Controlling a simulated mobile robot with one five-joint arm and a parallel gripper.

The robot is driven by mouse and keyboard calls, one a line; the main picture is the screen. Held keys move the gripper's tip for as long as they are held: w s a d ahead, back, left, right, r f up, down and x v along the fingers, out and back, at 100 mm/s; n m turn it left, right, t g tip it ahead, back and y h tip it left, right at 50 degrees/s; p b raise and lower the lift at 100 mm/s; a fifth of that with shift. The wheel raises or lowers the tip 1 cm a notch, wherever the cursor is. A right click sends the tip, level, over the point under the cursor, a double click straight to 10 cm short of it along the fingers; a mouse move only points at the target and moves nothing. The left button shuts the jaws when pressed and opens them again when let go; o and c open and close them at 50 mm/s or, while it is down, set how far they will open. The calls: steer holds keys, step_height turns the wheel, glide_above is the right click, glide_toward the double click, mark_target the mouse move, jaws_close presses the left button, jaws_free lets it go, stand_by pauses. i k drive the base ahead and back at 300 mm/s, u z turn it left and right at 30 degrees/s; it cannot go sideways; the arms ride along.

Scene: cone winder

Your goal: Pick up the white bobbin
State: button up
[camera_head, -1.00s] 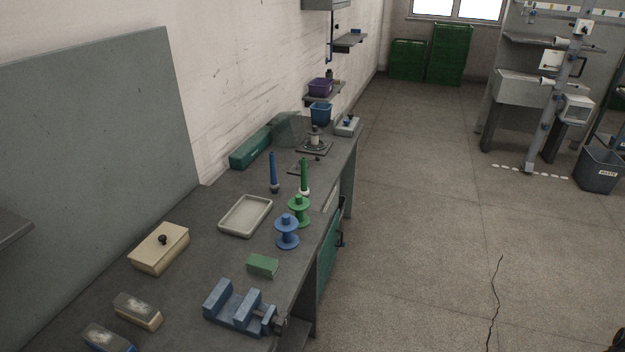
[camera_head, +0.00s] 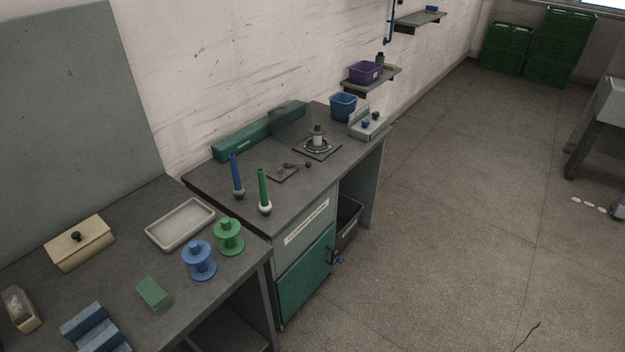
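A small pale cylinder with a dark top (camera_head: 318,138) stands upright on a round base on a dark square plate (camera_head: 329,152), towards the far end of the bench; it may be the white bobbin, but it is too small to be sure. A green bobbin (camera_head: 229,238) and a blue bobbin (camera_head: 199,262) stand upright side by side near the front edge of the nearer bench. No other white bobbin shows. My gripper is not in view.
A pale tray (camera_head: 153,235), a green block (camera_head: 154,293) and a cream box (camera_head: 112,233) lie on the nearer bench. Blue (camera_head: 236,178) and green (camera_head: 263,188) upright rods stand on the farther bench. A blue bin (camera_head: 343,107) stands behind.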

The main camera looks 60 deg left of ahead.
mark_target(264, 206)
steer(key=i, duration=1.7)
steer(key=u, duration=4.5)
steer(key=i, duration=0.75)
steer(key=u, duration=0.05)
